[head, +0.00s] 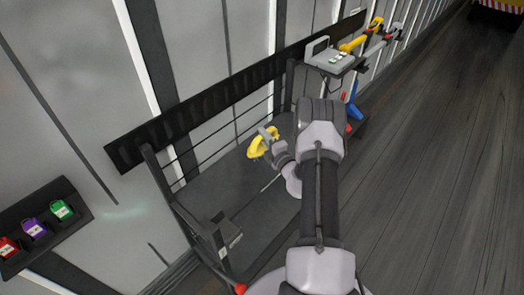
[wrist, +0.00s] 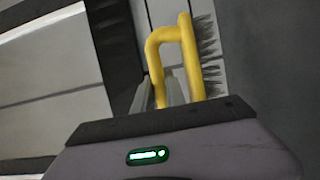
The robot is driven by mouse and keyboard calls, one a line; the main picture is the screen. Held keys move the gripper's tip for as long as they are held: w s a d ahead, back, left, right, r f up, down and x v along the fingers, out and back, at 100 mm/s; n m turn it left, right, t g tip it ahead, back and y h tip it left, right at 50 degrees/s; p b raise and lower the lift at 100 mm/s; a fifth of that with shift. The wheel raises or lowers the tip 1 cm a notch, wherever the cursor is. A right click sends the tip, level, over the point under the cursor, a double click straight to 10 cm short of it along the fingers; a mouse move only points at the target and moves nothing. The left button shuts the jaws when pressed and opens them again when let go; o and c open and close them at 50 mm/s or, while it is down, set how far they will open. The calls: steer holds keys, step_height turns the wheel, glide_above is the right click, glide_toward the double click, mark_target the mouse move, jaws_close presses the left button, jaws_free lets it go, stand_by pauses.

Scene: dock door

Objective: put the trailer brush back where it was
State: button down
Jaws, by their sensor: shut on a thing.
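The trailer brush (wrist: 190,60) has a yellow looped handle and dark bristles along its right side in the wrist view. My gripper (wrist: 172,90) is shut on the brush's yellow handle, with grey fingers at its lower part. In the head view the yellow brush (head: 259,145) shows at the end of my gripper (head: 268,137), in front of the wall and over the dark cart-like frame. The bristles are too small to make out there. No empty place for the brush can be told for certain.
A dark rail (head: 215,103) runs along the wall above the dark framed platform (head: 225,190). A grey device (head: 330,62) and yellow-handled tool (head: 362,37) are at the back. A holder with red, purple (head: 34,228) and green padlocks is at left. The floor (head: 450,170) at right is clear.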

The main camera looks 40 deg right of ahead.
steer(key=w+a+r+n+g+y+b, duration=0.15)
steer(key=a+n+y, duration=0.95)
steer(key=a, duration=1.1)
steer(key=f+b, duration=0.1)
steer(key=f, duration=0.2)
steer(key=f+m+y+b, duration=0.1)
steer(key=f, duration=0.2)
steer(key=a+f+m+g+y+b, duration=0.1)
steer(key=f+b, duration=0.1)
steer(key=f, duration=0.1)
steer(key=shift+s+f, duration=0.15)
steer(key=shift+f, duration=0.15)
steer(key=shift+r, duration=0.2)
steer(key=shift+f, duration=0.15)
steer(key=c, duration=1.4)
jaws_free()
steer(key=shift+o, duration=0.2)
